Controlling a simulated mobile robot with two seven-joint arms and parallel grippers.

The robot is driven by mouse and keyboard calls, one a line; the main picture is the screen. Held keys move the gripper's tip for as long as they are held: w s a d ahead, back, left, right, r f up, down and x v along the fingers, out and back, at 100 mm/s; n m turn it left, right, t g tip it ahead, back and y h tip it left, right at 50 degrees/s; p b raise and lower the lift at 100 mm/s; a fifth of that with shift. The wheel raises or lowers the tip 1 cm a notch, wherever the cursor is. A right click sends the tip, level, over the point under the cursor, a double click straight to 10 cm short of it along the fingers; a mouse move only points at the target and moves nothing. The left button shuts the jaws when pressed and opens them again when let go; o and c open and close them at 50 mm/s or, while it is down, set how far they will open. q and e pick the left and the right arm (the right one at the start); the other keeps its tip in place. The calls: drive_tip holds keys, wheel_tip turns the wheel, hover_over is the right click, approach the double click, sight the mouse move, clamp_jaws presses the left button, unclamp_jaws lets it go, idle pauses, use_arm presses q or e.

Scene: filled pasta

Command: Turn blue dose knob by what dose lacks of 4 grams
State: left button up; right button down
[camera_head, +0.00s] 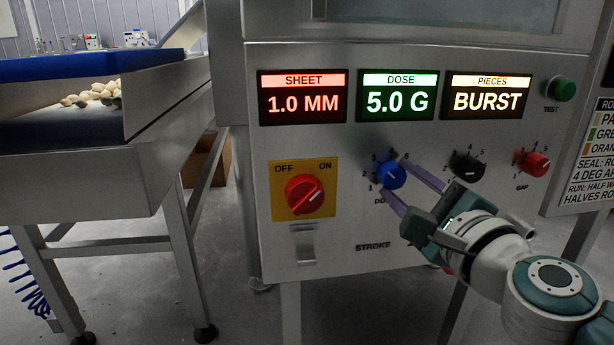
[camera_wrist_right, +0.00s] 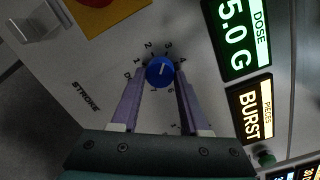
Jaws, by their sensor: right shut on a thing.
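The blue dose knob (camera_head: 391,175) sits on the metal panel under the displays, with a numbered scale around it. It also shows in the wrist view (camera_wrist_right: 160,71), where its white mark points up and slightly right, near the 3. My right gripper (camera_head: 393,178) is shut on the knob, one finger on each side. The green dose display (camera_head: 398,96) reads 5.0 G. The red sheet display (camera_head: 303,97) reads 1.0 MM, and the yellow pieces display (camera_head: 487,97) reads BURST. My left gripper is not in view.
A black knob (camera_head: 467,167) and a red gap knob (camera_head: 535,164) stand right of the blue one. A red switch (camera_head: 304,194) on a yellow plate is to its left. A green test button (camera_head: 563,89) is at upper right. Pasta pieces (camera_head: 95,93) lie on the left conveyor.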

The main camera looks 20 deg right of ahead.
drive_tip(key=n+p, duration=0.3)
drive_tip(key=n, duration=0.1)
drive_tip(key=shift+r, duration=0.2)
drive_tip(key=shift+n+g+p, duration=0.4)
drive_tip(key=shift+n+p, duration=0.8)
drive_tip(key=shift+n, duration=0.8)
drive_tip(key=shift+f, duration=0.1)
drive_tip(key=shift+c, duration=2)
unclamp_jaws()
drive_tip(key=shift+s+a, duration=0.1)
drive_tip(key=shift+s, duration=0.2)
drive_tip(key=s+a+p, duration=0.1)
drive_tip(key=s+p, duration=0.2)
drive_tip(key=s, duration=0.6)
drive_tip(key=shift+a+r, duration=0.3)
